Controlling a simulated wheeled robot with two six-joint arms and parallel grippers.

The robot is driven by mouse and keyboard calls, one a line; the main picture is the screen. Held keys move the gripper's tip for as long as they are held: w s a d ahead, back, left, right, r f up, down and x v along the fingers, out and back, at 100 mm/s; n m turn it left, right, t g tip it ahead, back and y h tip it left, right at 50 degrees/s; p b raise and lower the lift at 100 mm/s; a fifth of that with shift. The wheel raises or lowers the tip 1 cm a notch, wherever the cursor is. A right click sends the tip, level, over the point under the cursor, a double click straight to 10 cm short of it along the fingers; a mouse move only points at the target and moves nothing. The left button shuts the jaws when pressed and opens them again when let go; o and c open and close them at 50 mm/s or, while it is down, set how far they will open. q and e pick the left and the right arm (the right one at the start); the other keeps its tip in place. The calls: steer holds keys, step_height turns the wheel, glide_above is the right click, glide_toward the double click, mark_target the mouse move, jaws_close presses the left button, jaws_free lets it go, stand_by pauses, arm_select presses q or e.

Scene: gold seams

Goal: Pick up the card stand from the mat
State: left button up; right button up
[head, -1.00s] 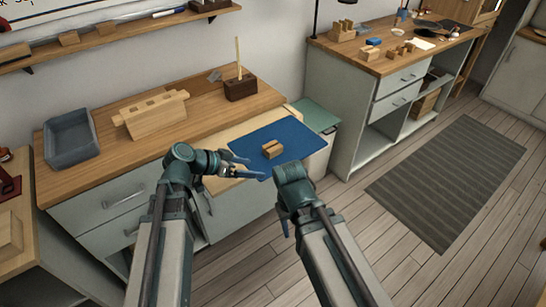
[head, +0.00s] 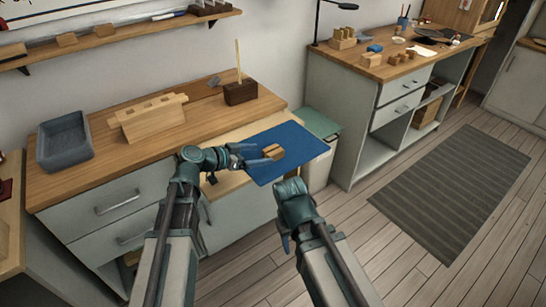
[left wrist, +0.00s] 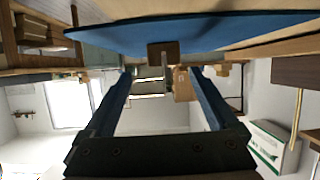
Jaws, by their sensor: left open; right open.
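The card stand (head: 274,152) is a small light-brown wooden block with a slot along it, and it rests on the blue mat (head: 304,150). My left gripper (head: 255,154) is open, low over the mat's left part, with its fingers pointing at the stand. In the left wrist view, the stand (left wrist: 163,50) shows as a dark brown block beyond the gap between the open fingers (left wrist: 161,72), under the blue mat (left wrist: 200,32) at the top of the picture. My right gripper (head: 284,240) is nearer the front, off the mat, pointing down; its fingers are mostly hidden.
On the worktop (head: 210,118) stand a grey tray (head: 64,142), a slotted wooden rack (head: 149,118) and a dark block with a stick (head: 240,92). A bin with a green lid (head: 318,122) stands right of the mat. The floor at right is clear around a striped rug (head: 455,190).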

mark_target(269, 151)
arm_select(q)
steer(key=shift+w+d+f, duration=0.1)
steer(key=shift+w+d, duration=0.05)
steer(key=shift+d, duration=0.05)
steer(key=x, duration=0.2)
steer(key=b+x, duration=0.1)
steer(key=x, duration=0.1)
steer(key=shift+w+a+b, duration=0.2)
steer(key=shift+w+b, duration=0.1)
steer(key=shift+w, duration=0.05)
steer(key=shift+w+d+f, duration=0.1)
steer(key=shift+w+d, duration=0.2)
steer(key=shift+d, duration=0.1)
steer(key=c, duration=1.4)
